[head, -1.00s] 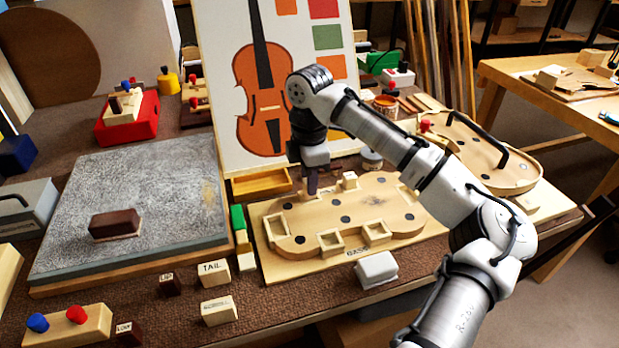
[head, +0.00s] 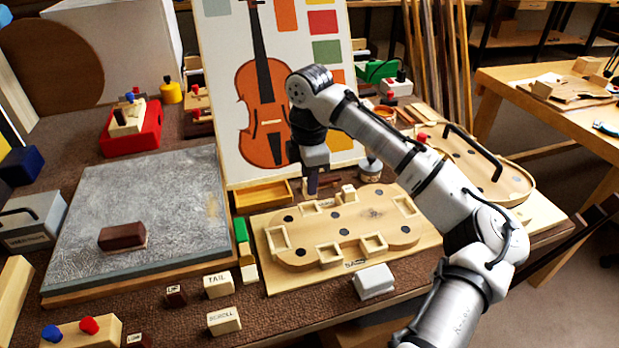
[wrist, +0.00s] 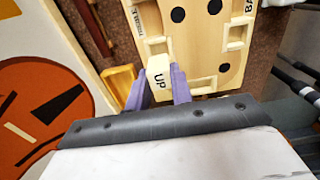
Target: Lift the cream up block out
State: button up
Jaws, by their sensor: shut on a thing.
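The cream block marked UP (wrist: 159,82) sits between the purple fingers of my gripper (wrist: 161,75) in the wrist view. My gripper is shut on it. In the head view my gripper (head: 312,186) points down at the back left edge of the violin-shaped wooden board (head: 292,262), and its fingers mostly hide the block. The board has raised square pockets; a pocket (wrist: 155,46) shows just beyond the block in the wrist view. The block appears to be above the board, clear of the pocket; the exact gap is hard to tell.
A small cream block (head: 348,192) stands on the board close right of my gripper. The violin picture panel (head: 222,120) and a shallow wooden tray (head: 262,194) are behind. A grey slab (head: 150,195) with a dark block (head: 122,236) lies left. TAIL (head: 218,285) and SCROLL (head: 223,320) blocks stand in front.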

jog(key=shift+r+p, duration=0.3)
jog(key=shift+r, duration=0.2)
notch_tip(320, 180, up, 7)
jog(key=p, duration=0.7)
jog(key=shift+a, duration=0.1)
